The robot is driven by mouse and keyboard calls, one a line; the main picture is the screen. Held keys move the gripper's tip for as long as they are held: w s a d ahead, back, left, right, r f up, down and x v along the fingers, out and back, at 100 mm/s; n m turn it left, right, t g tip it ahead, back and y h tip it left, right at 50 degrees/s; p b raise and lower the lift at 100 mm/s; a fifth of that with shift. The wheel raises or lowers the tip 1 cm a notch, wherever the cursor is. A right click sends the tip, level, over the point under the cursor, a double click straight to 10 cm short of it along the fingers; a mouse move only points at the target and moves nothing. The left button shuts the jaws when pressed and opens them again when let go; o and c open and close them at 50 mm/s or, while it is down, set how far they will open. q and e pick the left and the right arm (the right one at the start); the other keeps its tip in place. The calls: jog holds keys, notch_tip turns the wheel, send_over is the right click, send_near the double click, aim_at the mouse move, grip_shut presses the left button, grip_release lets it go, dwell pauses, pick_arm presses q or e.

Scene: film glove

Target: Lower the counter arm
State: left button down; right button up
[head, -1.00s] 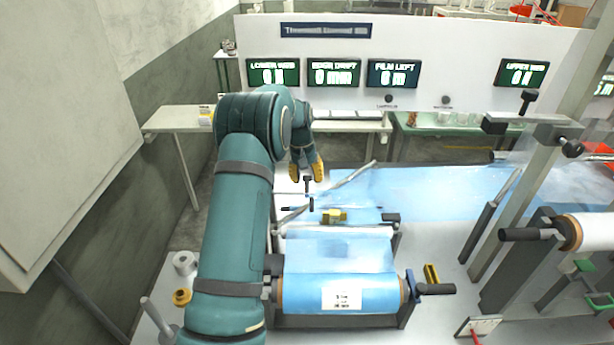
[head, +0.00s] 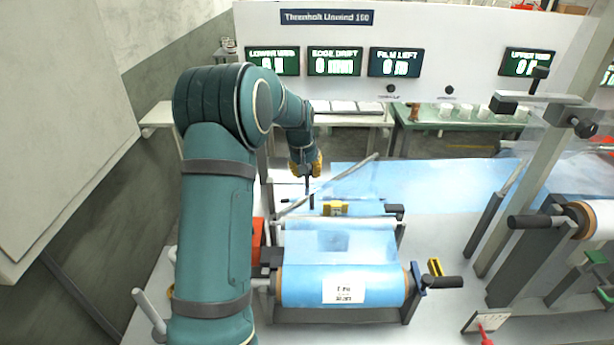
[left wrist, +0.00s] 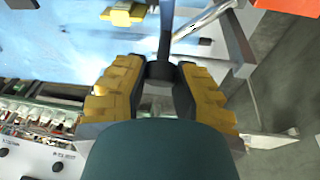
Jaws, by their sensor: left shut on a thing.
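My left gripper (head: 306,168) has its yellow fingers shut on the top of a dark upright handle (head: 309,193) behind the film roll. In the left wrist view the fingers (left wrist: 158,76) close from both sides around the handle's black knob, and its dark stem (left wrist: 166,28) runs away between them. A slanted silver bar (head: 345,178) rises to the right beside the handle; it also shows in the left wrist view (left wrist: 203,21). Which part is the counter arm is not clear. My right gripper is not in view.
A blue film roll (head: 372,286) lies on a dark stand in front, with a black crank (head: 441,283) at its right. A yellow block (head: 335,208) sits near the handle. A metal post (head: 522,190) stands at the right. Display panels (head: 395,62) hang behind.

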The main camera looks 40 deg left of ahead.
aim_at(308, 185)
pick_arm(q)
jog(key=shift+s+d+f+t+y+b, duration=0.25)
jog(key=shift+f+t+y+b, duration=0.1)
jog(key=shift+b, duration=0.15)
jog(key=shift+s+d+f+t+b, duration=0.15)
jog(key=shift+s+d+t+b, duration=0.1)
jog(key=shift+b, duration=0.3)
jog(key=shift+s+d+f, duration=0.4)
jog(key=shift+s+f, duration=0.1)
jog(key=shift+f, duration=0.05)
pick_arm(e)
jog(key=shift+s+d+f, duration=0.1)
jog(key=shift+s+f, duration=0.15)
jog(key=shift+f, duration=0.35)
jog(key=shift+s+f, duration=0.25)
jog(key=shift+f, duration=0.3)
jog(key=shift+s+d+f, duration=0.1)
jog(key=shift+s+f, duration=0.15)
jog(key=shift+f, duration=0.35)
pick_arm(q)
jog(key=c, duration=0.7)
grip_release()
jog(key=v, duration=1.2)
jog(key=shift+d, duration=0.15)
